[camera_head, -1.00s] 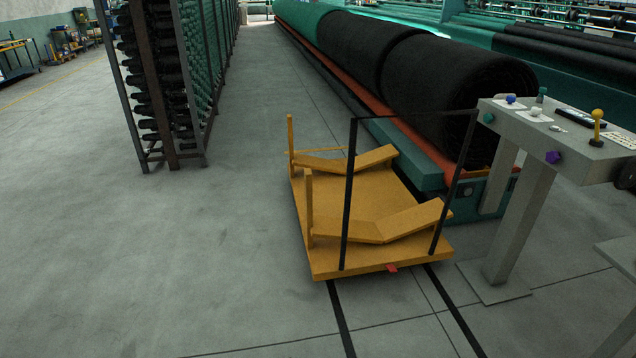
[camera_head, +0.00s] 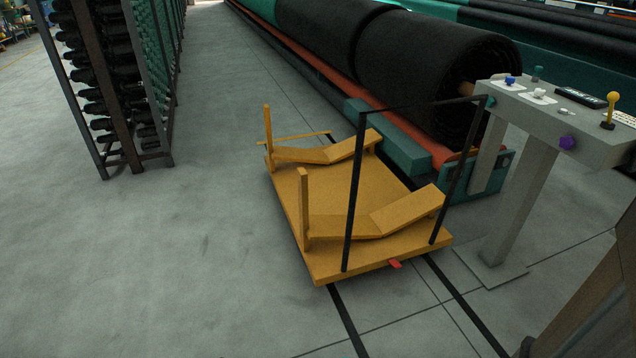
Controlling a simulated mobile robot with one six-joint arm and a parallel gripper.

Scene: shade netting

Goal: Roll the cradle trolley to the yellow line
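The cradle trolley (camera_head: 345,190) is a yellow flat deck with two V-shaped cradle supports and short posts on its left side. A black push handle frame (camera_head: 352,200) stands upright at its near end. A small red tab (camera_head: 395,264) sits on the near edge. The trolley stands on dark floor lines (camera_head: 347,318) beside the machine. My gripper is not in view.
A grey control pedestal (camera_head: 520,185) with buttons and a yellow-knobbed lever stands right of the trolley. Large black netting rolls (camera_head: 430,70) lie on the machine behind. A bobbin rack (camera_head: 110,90) stands at the left. Floor at the left and front is open.

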